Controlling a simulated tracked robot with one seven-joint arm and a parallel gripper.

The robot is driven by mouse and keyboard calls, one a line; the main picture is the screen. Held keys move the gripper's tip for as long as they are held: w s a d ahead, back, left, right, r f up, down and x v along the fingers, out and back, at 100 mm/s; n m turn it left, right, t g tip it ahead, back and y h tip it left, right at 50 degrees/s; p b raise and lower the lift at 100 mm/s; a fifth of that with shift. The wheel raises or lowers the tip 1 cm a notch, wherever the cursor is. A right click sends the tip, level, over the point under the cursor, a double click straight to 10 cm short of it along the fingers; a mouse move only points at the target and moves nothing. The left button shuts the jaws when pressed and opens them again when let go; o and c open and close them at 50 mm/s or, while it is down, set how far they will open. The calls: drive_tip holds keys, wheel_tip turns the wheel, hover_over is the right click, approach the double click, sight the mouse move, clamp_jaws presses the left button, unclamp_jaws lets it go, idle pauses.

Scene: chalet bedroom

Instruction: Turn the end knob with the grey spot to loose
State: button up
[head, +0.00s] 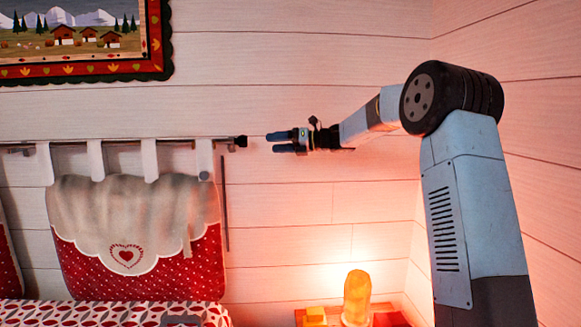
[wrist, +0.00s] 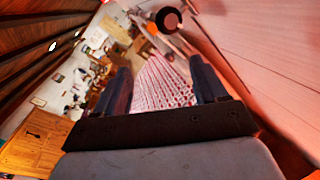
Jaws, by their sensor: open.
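The black end knob (head: 240,141) sits at the right end of a thin wall rod in the head view. In the wrist view a dark round knob end (wrist: 168,19) with a paler spot in its middle shows near the top, beyond the fingertips. My gripper (head: 273,143) is just right of the knob at about its height, fingers pointing left, with a small gap between. In the wrist view my gripper (wrist: 160,67) has its two blue fingers apart with nothing held. The knob's turn position cannot be told.
A red and white cushion (head: 130,262) hangs by tabs from the rod (head: 120,142). A thin dark stick (head: 224,205) hangs beside it. A glowing orange lamp (head: 356,297) stands below my gripper. A framed picture (head: 85,76) hangs upper left. The plank wall is close.

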drive_tip(key=s+d+f+n+h, duration=0.1)
drive_tip(key=s+n+h, duration=0.2)
drive_tip(key=s, duration=0.7)
drive_tip(key=s+d+f+n+g+h, duration=0.1)
drive_tip(key=s+n+h, duration=0.3)
drive_tip(key=s+n, duration=0.4)
drive_tip(key=shift+s+d+f+n, duration=0.25)
drive_tip(key=shift+s+f, duration=0.2)
drive_tip(key=shift+s, duration=0.9)
drive_tip(key=m+y, duration=0.2)
drive_tip(key=y, duration=0.6)
approach(244, 142)
drive_tip(key=w+a, duration=0.1)
drive_tip(key=a, duration=0.2)
drive_tip(key=w+a, duration=0.1)
drive_tip(key=a, duration=0.2)
drive_tip(key=w+a, duration=0.2)
drive_tip(key=a, duration=0.2)
drive_tip(key=shift+f, duration=0.3)
drive_tip(key=shift+c, duration=0.3)
